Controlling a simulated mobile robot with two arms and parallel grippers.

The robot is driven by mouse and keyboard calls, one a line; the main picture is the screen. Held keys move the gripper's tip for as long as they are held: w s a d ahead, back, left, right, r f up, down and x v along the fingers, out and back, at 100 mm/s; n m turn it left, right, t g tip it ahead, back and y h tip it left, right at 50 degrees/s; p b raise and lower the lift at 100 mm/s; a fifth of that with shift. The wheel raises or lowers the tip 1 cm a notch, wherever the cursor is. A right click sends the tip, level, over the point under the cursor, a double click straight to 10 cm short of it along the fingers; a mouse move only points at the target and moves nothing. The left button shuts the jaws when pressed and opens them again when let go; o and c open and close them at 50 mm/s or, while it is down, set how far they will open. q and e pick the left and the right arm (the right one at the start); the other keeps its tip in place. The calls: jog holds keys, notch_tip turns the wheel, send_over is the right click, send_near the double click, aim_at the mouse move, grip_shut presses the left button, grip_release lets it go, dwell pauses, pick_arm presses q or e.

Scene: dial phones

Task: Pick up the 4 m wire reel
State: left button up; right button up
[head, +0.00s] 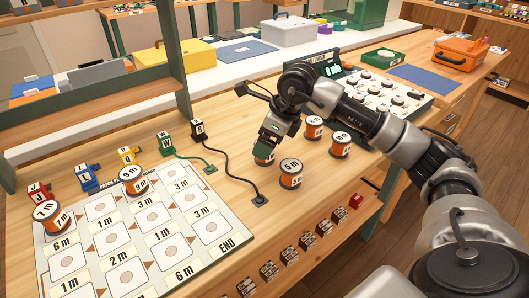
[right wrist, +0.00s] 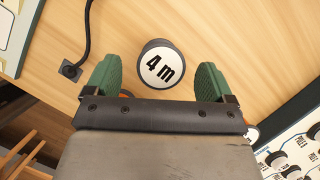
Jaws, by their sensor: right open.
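The 4 m wire reel (right wrist: 160,66) shows in the right wrist view with its white label facing the camera. It stands on the wooden bench, ahead of and between my open fingers, which do not touch it there. My right gripper (right wrist: 158,82) is open and empty. In the head view the right gripper (head: 268,148) hangs over an orange reel (head: 263,158), which it partly covers; this appears to be the 4 m reel, its label hidden there. My left gripper is not in view.
A 5 m reel (head: 291,172) stands close beside the gripper. Other reels (head: 313,128) (head: 340,144) stand nearer the control panel (head: 375,85). A black cable ends at a socket (head: 260,200). The board (head: 130,235) at left carries two reels.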

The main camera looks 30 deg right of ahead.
jog(key=x, duration=0.3)
jog(key=shift+d, duration=0.1)
jog(key=shift+w+f, duration=0.1)
jog(key=shift+f, duration=0.2)
jog(key=c, duration=1)
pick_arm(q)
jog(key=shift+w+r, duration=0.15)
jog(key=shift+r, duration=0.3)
pick_arm(e)
jog(key=shift+c, duration=0.3)
jog(key=shift+r, duration=0.1)
